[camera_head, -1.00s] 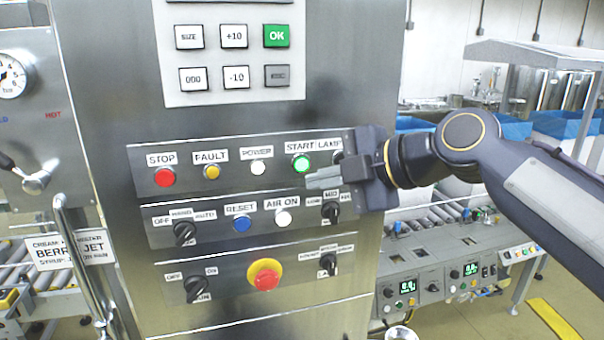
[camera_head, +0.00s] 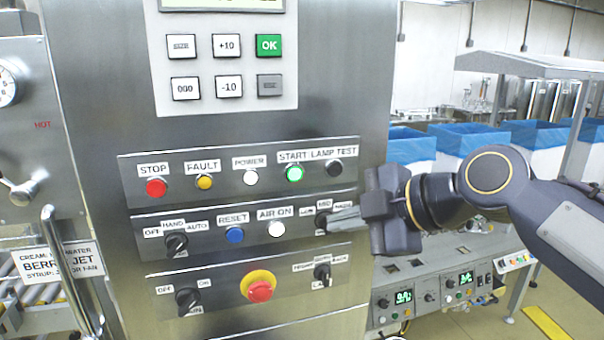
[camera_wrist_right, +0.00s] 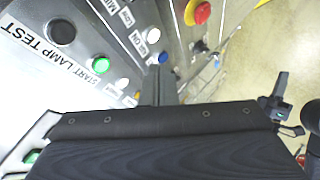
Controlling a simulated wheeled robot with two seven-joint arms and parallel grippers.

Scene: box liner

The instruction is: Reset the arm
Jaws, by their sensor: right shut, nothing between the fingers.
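My right gripper (camera_head: 347,219) is shut and empty. It is at the right edge of the machine's button panel, in front of the right-hand selector knob of the middle row, which it partly covers. I cannot tell whether its fingers touch the panel. In the right wrist view its dark fingers (camera_wrist_right: 158,88) point at the panel. The lit green START button (camera_head: 295,173) and the black LAMP TEST button (camera_head: 335,167) are above the fingers in the head view. The blue RESET button (camera_head: 235,235) and white AIR ON button (camera_head: 277,229) are to their left. My left gripper is not in view.
A red emergency stop (camera_head: 260,290) sticks out below the middle row. A keypad (camera_head: 228,65) is above. A door handle (camera_head: 65,265) is at the left. A low control bench (camera_head: 440,285) and blue-lined boxes (camera_head: 470,138) stand behind my right arm.

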